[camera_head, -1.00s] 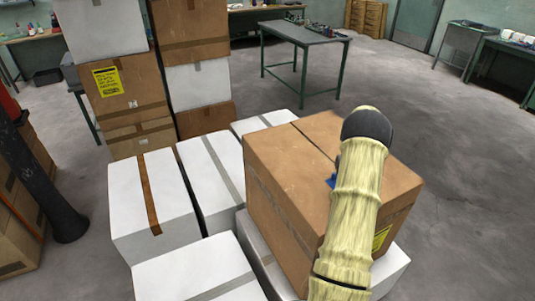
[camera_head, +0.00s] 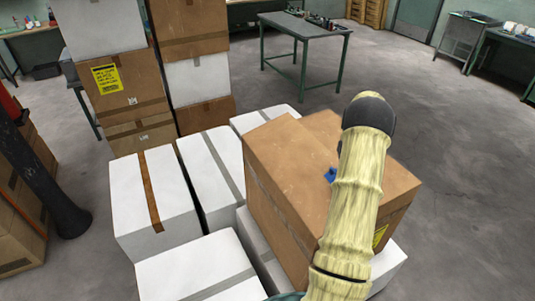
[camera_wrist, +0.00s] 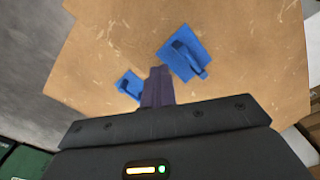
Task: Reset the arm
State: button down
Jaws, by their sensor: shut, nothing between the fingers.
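My gripper (camera_wrist: 158,86) shows in the wrist view with its dark fingers together and nothing between them. It points at the face of a brown cardboard box (camera_wrist: 110,40). Two blue pieces lie against that face, one (camera_wrist: 185,53) right of the fingertips and one (camera_wrist: 130,86) to the left. In the head view my pale yellow arm reaches up in front of the brown box (camera_head: 285,165), and my gripper is hidden there. A small blue patch (camera_head: 331,174) shows on the box beside my arm.
White boxes (camera_head: 140,190) with tape stand left of and below the brown box. Taller stacks (camera_head: 130,85) rise behind at the left. A dark post (camera_head: 50,185) stands at far left. A green table (camera_head: 305,32) is at the back. Floor at the right (camera_head: 470,180) is clear.

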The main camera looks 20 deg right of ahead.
jog(key=shift+w+d, duration=0.1)
jog(key=shift+d, duration=0.1)
jog(key=shift+a, duration=0.4)
jog(key=shift+d+f, duration=0.1)
jog(key=shift+d, duration=0.05)
jog(key=a+r+n+t+b, duration=0.1)
jog(key=a+r, duration=0.3)
jog(key=a, duration=0.9)
jog(key=a+r+n+b, duration=0.15)
jog(key=a+r, duration=0.25)
jog(key=a, duration=0.9)
jog(key=s+a+r+n+t, duration=0.1)
jog(key=s+a+n, duration=0.2)
jog(key=s+a, duration=1.1)
jog(key=a, duration=0.2)
jog(key=shift+s+a+r, duration=0.25)
jog(key=shift+a, duration=0.15)
